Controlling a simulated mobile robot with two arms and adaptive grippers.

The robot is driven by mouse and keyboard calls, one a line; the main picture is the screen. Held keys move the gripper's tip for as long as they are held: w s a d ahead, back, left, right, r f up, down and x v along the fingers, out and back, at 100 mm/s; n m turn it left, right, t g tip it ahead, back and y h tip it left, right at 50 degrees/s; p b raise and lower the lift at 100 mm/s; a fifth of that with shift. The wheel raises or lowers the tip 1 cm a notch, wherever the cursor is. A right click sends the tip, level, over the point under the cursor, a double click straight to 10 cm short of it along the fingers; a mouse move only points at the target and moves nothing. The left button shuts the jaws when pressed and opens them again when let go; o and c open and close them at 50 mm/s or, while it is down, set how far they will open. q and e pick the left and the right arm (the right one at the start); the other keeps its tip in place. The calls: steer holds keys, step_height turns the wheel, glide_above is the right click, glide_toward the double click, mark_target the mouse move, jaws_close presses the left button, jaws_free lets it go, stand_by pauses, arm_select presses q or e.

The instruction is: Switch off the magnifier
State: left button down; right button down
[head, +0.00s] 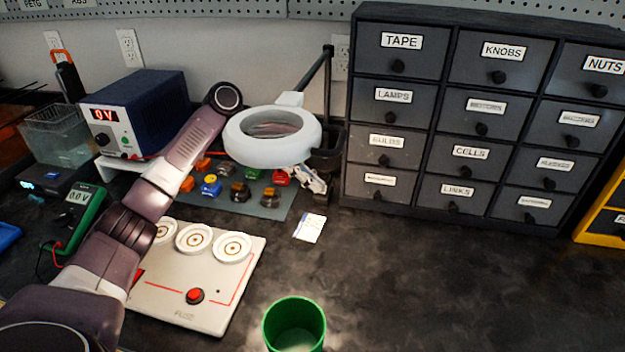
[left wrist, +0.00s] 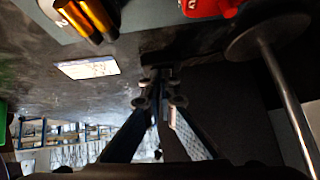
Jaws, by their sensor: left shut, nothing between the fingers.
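The magnifier (head: 238,149) is a pale white ring around a lens, on a dark jointed arm (head: 327,85) that rises from a dark base by the drawer cabinet. I cannot tell from the ring whether its light is on. My left arm reaches in behind the ring. My left gripper (head: 314,182) shows below and right of the ring, close to the dark base, and is shut and empty. In the left wrist view the closed fingers (left wrist: 158,78) point at a dark block. I cannot tell whether they touch it. A switch is not clearly visible. My right gripper is out of view.
A small card (head: 310,228) lies below the gripper; a grey mat (head: 268,211) with coloured parts lies left of it. The drawer cabinet (head: 470,110) stands close on the right. A circuit board (head: 180,290) and green cup (head: 294,325) are in front. The counter at right front is clear.

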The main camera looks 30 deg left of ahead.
arm_select(q)
steer(key=shift+s, duration=0.1)
steer(key=shift+a+r, duration=0.2)
steer(key=shift+r, duration=0.1)
steer(key=v, duration=1.1)
steer(key=shift+a, duration=0.15)
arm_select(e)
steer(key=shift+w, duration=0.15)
arm_select(q)
steer(key=shift+s, duration=0.1)
